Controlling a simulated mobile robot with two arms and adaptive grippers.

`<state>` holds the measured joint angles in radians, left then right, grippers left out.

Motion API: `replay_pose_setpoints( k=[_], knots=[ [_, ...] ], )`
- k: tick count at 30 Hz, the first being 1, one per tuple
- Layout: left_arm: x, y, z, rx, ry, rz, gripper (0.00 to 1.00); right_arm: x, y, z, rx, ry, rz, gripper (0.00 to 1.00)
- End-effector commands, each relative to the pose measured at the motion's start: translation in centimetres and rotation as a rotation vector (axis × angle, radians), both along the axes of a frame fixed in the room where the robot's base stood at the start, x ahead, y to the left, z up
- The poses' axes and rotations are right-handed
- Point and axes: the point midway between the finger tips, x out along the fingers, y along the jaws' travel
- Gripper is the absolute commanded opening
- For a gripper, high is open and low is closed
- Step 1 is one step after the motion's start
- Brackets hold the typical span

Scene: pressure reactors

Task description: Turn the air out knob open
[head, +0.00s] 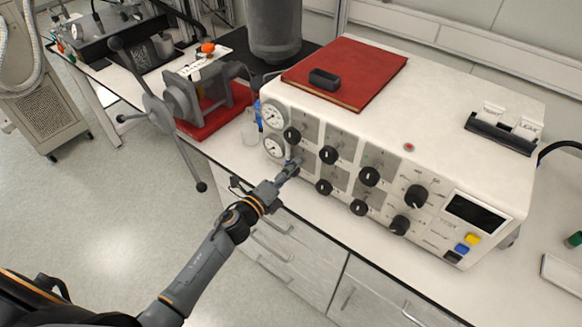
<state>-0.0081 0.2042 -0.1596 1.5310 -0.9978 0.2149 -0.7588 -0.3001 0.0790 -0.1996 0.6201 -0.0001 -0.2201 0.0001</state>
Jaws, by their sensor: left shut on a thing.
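The white control box (450,125) stands on the bench with two rows of black knobs on its front panel. My left gripper (292,168) reaches the lower left of this panel, just right of the lower gauge. It is shut on the lower-left knob, which its fingers mostly hide. The labels are too small to read, so I cannot tell by text which knob is air out, nor how the held knob is turned. The upper-left knob (292,134) and the lower-row knob to the right (324,187) are free. My right gripper is not in view.
Two round gauges (273,115) sit at the panel's left edge. A red book (350,72) lies on the box. A clamp device with long handles (160,105) stands left of the box. Drawers (275,235) lie below the bench; the floor at left is clear.

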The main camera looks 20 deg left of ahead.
Motion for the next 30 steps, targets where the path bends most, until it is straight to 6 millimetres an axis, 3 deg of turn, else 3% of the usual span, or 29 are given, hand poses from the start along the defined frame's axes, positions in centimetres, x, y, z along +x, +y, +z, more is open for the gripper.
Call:
replay_pose_setpoints(
  k=[18,30],
  knots=[
    [0.0,0.1,0.0,-0.515,0.188,0.001,0.09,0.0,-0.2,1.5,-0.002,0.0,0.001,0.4],
    [0.0,0.1,-0.1,-0.688,0.25,0.002,0.09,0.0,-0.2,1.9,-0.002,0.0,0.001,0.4]
  ],
)
